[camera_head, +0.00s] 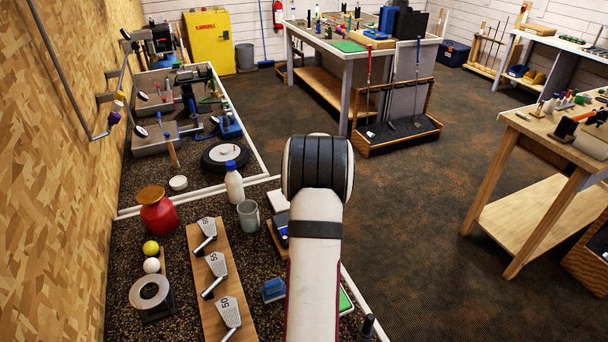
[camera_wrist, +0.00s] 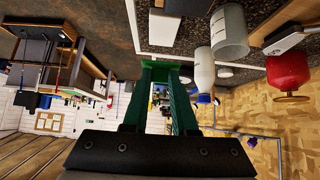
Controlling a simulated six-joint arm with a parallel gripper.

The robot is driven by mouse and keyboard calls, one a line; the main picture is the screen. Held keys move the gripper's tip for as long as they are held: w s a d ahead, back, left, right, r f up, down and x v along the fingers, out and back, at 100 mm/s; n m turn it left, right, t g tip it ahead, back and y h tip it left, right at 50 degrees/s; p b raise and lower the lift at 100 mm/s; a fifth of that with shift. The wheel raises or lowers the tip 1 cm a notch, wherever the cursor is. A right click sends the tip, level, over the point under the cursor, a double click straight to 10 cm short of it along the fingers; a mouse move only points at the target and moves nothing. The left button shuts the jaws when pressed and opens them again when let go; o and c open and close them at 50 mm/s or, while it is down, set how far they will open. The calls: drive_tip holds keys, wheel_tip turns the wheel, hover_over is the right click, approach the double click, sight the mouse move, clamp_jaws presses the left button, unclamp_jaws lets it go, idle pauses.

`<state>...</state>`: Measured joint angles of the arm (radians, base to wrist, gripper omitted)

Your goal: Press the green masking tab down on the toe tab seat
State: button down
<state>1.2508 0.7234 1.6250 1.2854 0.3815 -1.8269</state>
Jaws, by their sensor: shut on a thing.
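My gripper (camera_wrist: 167,68) shows in the wrist view with its two dark green fingers a little apart. A small green piece (camera_wrist: 166,58) spans the fingertips, and the gripper is shut on it; I take it for the green masking tab, but it blends with the fingers. In the head view my own arm hides the gripper. Three iron club heads (camera_head: 217,264) lie on a wooden board (camera_head: 204,315) at the lower left. I cannot make out which spot is the toe tab seat.
On the dark speckled bench stand a red pot (camera_head: 158,214), a white bottle (camera_head: 234,184), a grey cup (camera_head: 248,216) and a tape roll (camera_head: 149,294). A blue block (camera_head: 272,290) and a green flat item (camera_head: 345,302) lie near my arm. Open floor is to the right.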

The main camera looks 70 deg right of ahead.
drive_tip(key=a, duration=0.2)
drive_tip(key=a+f, duration=0.1)
drive_tip(key=a, duration=0.1)
drive_tip(key=shift+s+a+f, duration=0.2)
drive_tip(key=shift+a, duration=0.05)
drive_tip(key=shift+f, duration=2.95)
drive_tip(key=shift+f, duration=0.45)
drive_tip(key=c, duration=0.6)
unclamp_jaws()
drive_tip(key=shift+r, duration=0.1)
drive_tip(key=shift+r, duration=2.95)
